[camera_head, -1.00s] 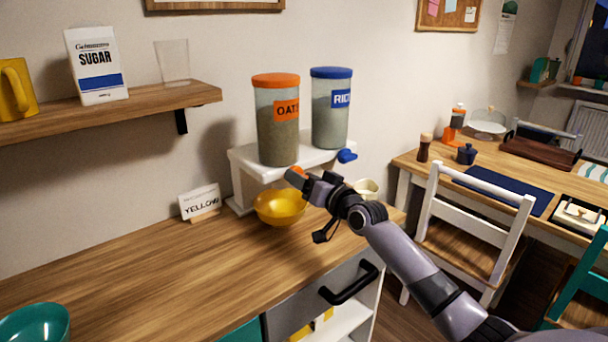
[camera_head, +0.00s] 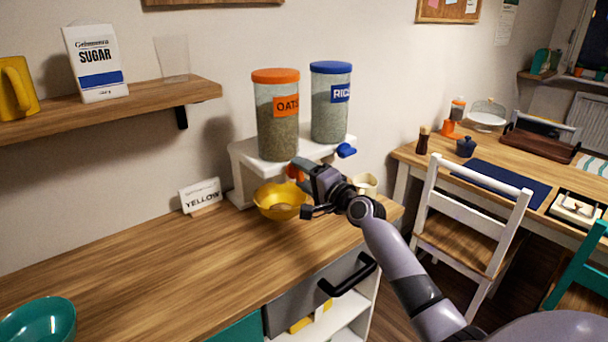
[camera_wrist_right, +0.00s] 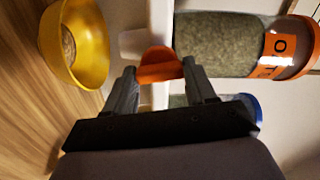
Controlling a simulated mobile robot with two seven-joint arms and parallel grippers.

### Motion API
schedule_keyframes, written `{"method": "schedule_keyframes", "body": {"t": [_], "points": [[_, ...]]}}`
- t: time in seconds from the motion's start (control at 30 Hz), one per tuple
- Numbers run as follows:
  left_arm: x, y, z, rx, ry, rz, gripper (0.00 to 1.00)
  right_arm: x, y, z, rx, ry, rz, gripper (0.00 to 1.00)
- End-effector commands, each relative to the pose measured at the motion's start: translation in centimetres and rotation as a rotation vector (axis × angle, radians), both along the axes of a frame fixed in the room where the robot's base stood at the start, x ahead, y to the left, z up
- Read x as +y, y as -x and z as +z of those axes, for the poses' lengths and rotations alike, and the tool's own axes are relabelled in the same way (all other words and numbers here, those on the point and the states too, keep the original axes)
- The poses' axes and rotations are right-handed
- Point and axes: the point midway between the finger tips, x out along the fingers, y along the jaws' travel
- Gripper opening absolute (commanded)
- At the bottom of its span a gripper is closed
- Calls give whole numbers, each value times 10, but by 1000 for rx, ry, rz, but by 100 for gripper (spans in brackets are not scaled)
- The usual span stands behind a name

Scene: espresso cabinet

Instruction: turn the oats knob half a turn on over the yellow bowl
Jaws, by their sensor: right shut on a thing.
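The oats dispenser (camera_head: 277,130), with an orange lid and orange label, stands on a white stand (camera_head: 240,158). Its orange oats knob (camera_wrist_right: 160,66) shows between the fingers in the right wrist view. My right gripper (camera_head: 297,170) is shut on this knob, at the front of the stand; the fingers partly hide the knob in the head view. The yellow bowl (camera_head: 266,205) sits on the counter below the dispenser, and a small tan heap (camera_wrist_right: 68,45) lies inside it. My left gripper is not in view.
The rice dispenser (camera_head: 331,115), with its blue knob (camera_head: 346,151), stands right of the oats. A card reading YELLOW (camera_head: 200,195) is left of the bowl. A cream cup (camera_head: 366,184) is behind my right wrist. A teal bowl (camera_head: 40,322) sits front left; the middle counter is clear.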

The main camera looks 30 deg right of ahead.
Motion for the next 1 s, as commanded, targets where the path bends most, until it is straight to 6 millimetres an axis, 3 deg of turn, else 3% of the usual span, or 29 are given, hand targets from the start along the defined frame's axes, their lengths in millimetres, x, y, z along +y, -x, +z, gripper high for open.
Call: {"method": "schedule_keyframes", "body": {"t": [0.4,1.0], "points": [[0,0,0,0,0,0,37,0,0,-1,18,-235,0,25],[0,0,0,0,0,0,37,1,0,-1,24,-281,2,25]]}}
